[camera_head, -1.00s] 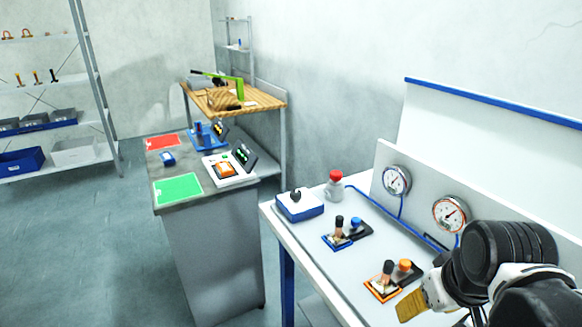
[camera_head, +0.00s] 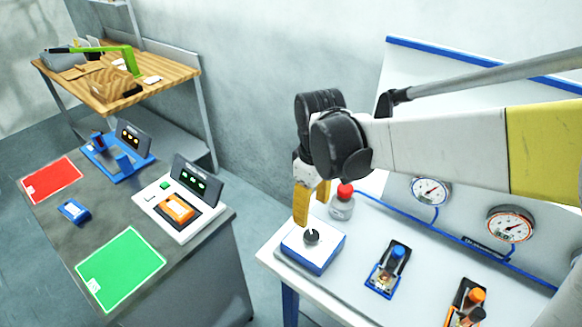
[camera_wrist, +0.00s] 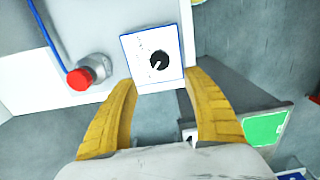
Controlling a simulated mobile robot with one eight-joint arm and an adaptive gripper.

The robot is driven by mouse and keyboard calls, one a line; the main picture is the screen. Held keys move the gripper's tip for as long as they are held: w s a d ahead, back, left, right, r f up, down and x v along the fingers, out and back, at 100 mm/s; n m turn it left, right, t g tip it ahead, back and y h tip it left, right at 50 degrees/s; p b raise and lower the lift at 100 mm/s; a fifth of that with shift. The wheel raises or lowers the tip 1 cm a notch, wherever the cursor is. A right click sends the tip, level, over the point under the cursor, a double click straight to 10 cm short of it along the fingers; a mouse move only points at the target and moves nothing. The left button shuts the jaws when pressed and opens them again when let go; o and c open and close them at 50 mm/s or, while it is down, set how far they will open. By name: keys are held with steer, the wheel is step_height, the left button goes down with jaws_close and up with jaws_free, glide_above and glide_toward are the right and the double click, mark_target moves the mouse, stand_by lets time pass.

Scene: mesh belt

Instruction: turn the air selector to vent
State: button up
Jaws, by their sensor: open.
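The air selector is a white-topped box with blue sides (camera_head: 322,258) and a black round knob (camera_head: 311,237). It stands at the near left end of the white bench. In the wrist view the selector plate (camera_wrist: 135,45) is ahead of the fingers, its knob (camera_wrist: 159,62) showing a white pointer aimed to the lower left. Marks on the plate are too small to read. My gripper (camera_head: 313,207) has yellow fingers and is open and empty, just above the knob. In the wrist view my gripper (camera_wrist: 162,80) has its fingertips apart on either side below the knob, not closed on it.
Blue (camera_head: 385,270) and orange (camera_head: 467,305) lever units and two gauges (camera_head: 430,190) are to the right. A grey counter (camera_head: 80,215) with a green mat stands left, across a gap.

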mark_target(312, 234)
steer(key=f+b, duration=0.1)
steer(key=f, duration=0.4)
steer(key=f+b, duration=0.2)
steer(key=f, duration=0.3)
steer(key=shift+s+d+f, duration=0.15)
steer(key=shift+d+f, duration=0.05)
steer(key=shift+f, duration=0.15)
steer(key=c, duration=1.2)
